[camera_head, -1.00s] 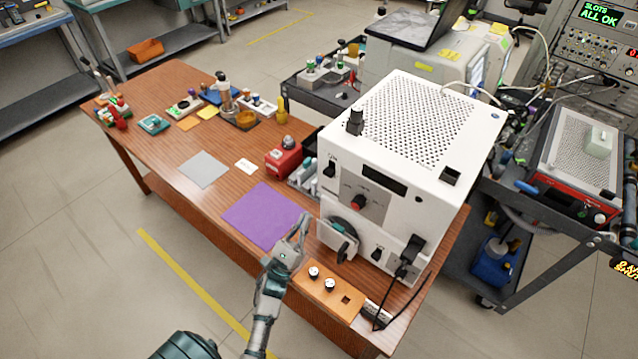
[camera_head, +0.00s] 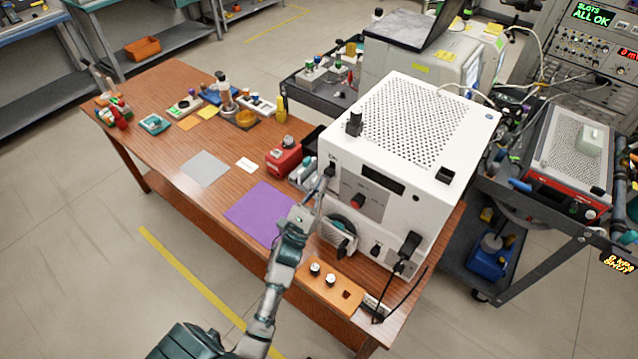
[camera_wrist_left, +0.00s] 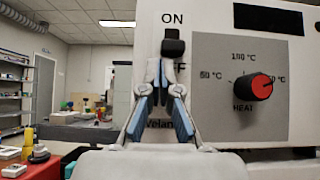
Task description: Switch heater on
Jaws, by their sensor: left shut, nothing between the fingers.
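The heater is a white box (camera_head: 410,130) with a perforated top on the wooden table. Its black switch (camera_head: 331,169) is at the upper left of its front; in the left wrist view the switch (camera_wrist_left: 173,45) sits under the ON label, with the lower label partly hidden by my fingers. A red HEAT knob (camera_head: 358,201) is to its right, and also in the left wrist view (camera_wrist_left: 262,86). My left gripper (camera_head: 319,186) is shut and empty, its fingertips just below the switch. In the left wrist view the fingertips (camera_wrist_left: 163,66) look close to it; contact is unclear.
A purple mat (camera_head: 258,213) and a red device (camera_head: 284,157) are to the left. A black cable hangs at the front right.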

